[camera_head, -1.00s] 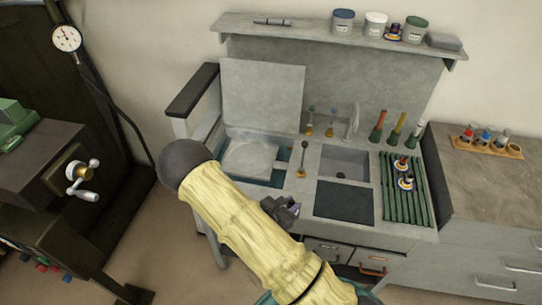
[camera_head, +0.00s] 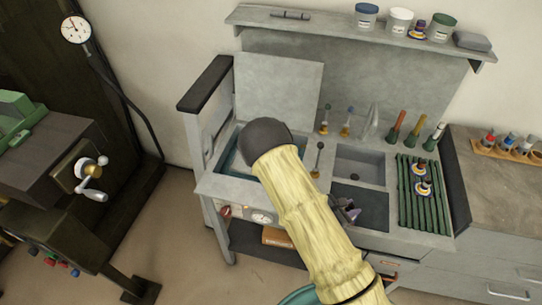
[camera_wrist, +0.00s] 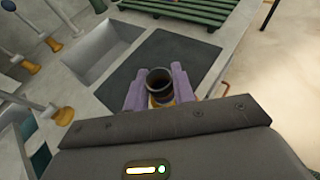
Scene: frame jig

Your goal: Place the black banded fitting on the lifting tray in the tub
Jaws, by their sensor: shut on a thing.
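My gripper (camera_wrist: 160,90) is shut on the black banded fitting (camera_wrist: 158,78), a dark, open-topped cylinder with a yellow-orange part low down between the purple fingers. In the head view my gripper (camera_head: 348,209) is beside my pale forearm, over the dark mat; the fitting is too small to make out there. The tub (camera_head: 228,160) is at the left of the bench, with teal showing inside its rim and a grey panel (camera_head: 278,92) upright behind it. My arm covers much of the tub, and I cannot make out the lifting tray.
A sink basin (camera_head: 362,165) lies behind the dark mat (camera_head: 372,207). A green slatted rack (camera_head: 437,208) at the right holds two banded fittings (camera_head: 422,188). An upright lever (camera_head: 317,160) stands between tub and sink, with taps behind. A shelf (camera_head: 300,28) holds jars.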

